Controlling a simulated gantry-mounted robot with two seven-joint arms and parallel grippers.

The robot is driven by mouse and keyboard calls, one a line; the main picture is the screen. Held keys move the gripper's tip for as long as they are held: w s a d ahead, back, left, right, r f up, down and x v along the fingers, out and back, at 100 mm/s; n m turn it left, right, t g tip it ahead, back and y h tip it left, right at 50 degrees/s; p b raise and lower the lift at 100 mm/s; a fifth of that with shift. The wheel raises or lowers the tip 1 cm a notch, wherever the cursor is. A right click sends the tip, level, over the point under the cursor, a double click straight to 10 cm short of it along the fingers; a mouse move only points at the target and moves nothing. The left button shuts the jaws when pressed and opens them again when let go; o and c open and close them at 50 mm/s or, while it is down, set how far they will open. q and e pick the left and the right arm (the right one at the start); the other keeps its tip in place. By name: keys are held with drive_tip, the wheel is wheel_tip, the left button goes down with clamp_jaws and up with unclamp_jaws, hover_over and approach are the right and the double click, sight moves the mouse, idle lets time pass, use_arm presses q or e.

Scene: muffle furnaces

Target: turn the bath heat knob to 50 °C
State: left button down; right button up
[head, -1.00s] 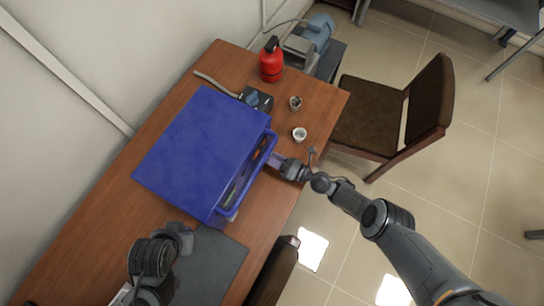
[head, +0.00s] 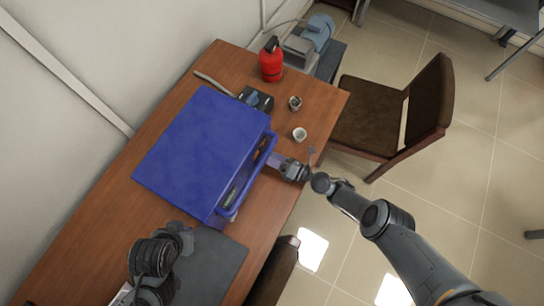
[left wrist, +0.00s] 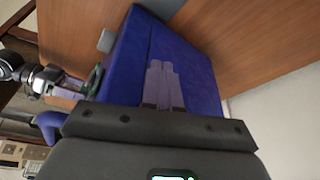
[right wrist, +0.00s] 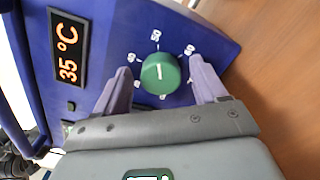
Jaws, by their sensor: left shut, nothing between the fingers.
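The blue bath (head: 200,150) stands on the wooden table, its front panel facing right. In the right wrist view its green knob (right wrist: 160,74) carries a short white line, near upright in the picture, amid small white scale numbers. The orange display (right wrist: 68,55) beside it reads 35 °C. My right gripper (right wrist: 160,66) is open, one finger on each side of the knob, with gaps showing; contact is not visible. It also shows in the head view at the bath's front (head: 276,160). My left gripper (left wrist: 163,82) is shut and empty, over the bath's near end.
A dark mat (head: 215,265) lies at the near end. A brown chair (head: 430,100) stands right of the table.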

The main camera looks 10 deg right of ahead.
drive_tip(key=shift+s+d, duration=0.25)
drive_tip(key=shift+d, duration=0.2)
drive_tip(key=p+v, duration=0.2)
drive_tip(key=v, duration=0.7)
drive_tip(key=shift+s+d, duration=0.25)
drive_tip(key=shift+d, duration=0.05)
